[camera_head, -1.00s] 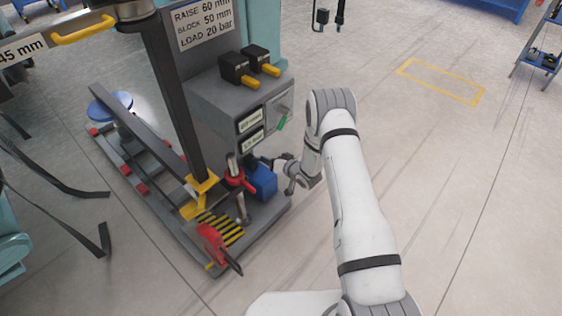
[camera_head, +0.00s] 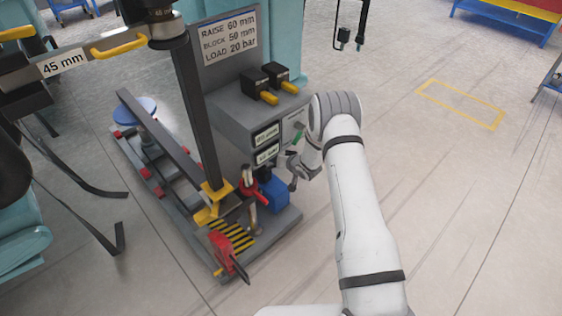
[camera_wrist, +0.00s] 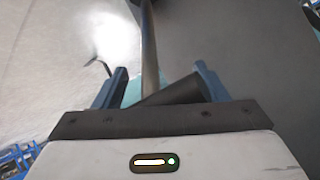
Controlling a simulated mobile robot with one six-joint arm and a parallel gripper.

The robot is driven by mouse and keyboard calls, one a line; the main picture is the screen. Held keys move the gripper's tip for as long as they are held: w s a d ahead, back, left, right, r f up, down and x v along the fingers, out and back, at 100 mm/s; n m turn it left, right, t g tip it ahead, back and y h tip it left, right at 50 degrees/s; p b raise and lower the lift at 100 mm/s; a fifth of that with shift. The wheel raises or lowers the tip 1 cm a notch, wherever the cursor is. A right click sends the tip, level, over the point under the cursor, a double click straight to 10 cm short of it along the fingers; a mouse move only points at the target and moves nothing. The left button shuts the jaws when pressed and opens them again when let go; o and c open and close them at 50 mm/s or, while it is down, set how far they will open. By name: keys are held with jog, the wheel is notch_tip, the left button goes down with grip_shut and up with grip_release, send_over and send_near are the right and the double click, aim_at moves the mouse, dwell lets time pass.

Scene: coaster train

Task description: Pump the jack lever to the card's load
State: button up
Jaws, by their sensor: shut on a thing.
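My gripper (camera_head: 292,176) is beside the blue pump block (camera_head: 272,192) at the stand's right end, partly hidden by my arm. In the wrist view my gripper (camera_wrist: 160,70) has its blue fingers either side of a dark grip (camera_wrist: 176,91) and a grey rod (camera_wrist: 149,45), seemingly the jack lever. It is shut on this; the exact contact is hard to see. The card (camera_head: 228,38) reads RAISE 60 mm, BLOCK 50 mm, LOAD 20 bar. Two small displays (camera_head: 267,144) on the grey cabinet are too small to read.
A dark post with a yellow foot (camera_head: 213,203) stands left of the pump. A red valve handle (camera_head: 249,187) and a red tool (camera_head: 221,250) are close by. A 45 mm label (camera_head: 62,62) hangs upper left.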

jog(key=shift+w+a+r, duration=0.1)
jog(key=shift+a+r, duration=0.1)
jog(key=o, duration=1)
jog(key=shift+o, duration=1.3)
jog(key=p+v, duration=0.2)
jog(key=v, duration=0.6)
jog(key=shift+d+f, duration=0.2)
jog(key=shift+f, duration=0.05)
jog(key=shift+c, duration=0.5)
